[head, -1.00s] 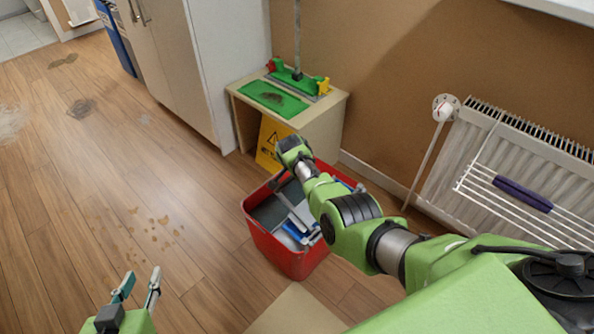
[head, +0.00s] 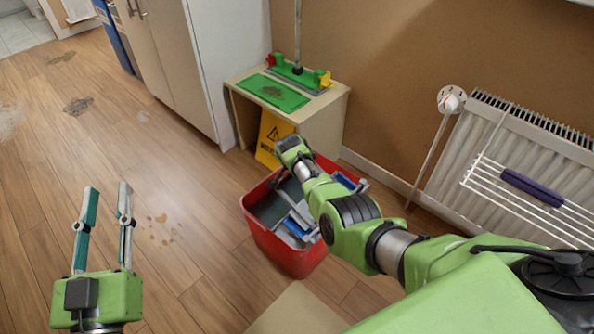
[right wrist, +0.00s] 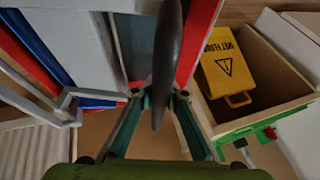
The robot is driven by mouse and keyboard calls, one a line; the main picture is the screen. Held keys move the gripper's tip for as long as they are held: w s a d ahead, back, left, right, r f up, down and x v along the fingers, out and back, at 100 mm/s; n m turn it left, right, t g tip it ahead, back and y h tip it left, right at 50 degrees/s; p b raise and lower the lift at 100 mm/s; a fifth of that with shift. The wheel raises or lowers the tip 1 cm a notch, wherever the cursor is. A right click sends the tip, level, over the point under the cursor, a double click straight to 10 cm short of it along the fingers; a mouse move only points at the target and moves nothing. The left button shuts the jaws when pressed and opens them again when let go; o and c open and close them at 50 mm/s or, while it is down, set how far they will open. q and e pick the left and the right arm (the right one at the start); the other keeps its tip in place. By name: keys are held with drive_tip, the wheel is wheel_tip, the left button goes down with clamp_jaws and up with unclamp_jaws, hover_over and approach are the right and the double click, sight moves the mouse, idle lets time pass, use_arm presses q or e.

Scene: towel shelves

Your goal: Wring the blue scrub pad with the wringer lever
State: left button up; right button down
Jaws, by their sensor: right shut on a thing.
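The red bucket (head: 283,256) stands on the floor, with a grey wringer (head: 272,210) in it. Blue material, apparently the scrub pad (head: 296,228), shows among the grey wringer parts; blue also shows at the left of the right wrist view (right wrist: 50,50). My right arm reaches over the bucket and hides part of it. In the right wrist view my right gripper (right wrist: 158,95) is shut on a dark upright bar, apparently the wringer lever (right wrist: 168,50). My left gripper (head: 106,188) is open and empty above the floor, left of the bucket.
A small wooden cabinet (head: 322,120) with a green mat (head: 272,93) stands behind the bucket. A yellow warning sign (head: 270,140) leans in it. A radiator with a drying rack (head: 520,205) is at right. The floor at left is open, with brown stains (head: 78,105).

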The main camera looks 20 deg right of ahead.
drive_tip(key=shift+a, duration=0.45)
drive_tip(key=shift+f, duration=0.1)
drive_tip(key=c, duration=2)
unclamp_jaws()
drive_tip(key=shift+w+a, duration=0.1)
drive_tip(key=shift+a, duration=0.05)
drive_tip(key=shift+c, duration=0.2)
drive_tip(key=shift+d, duration=0.25)
drive_tip(key=v, duration=1.2)
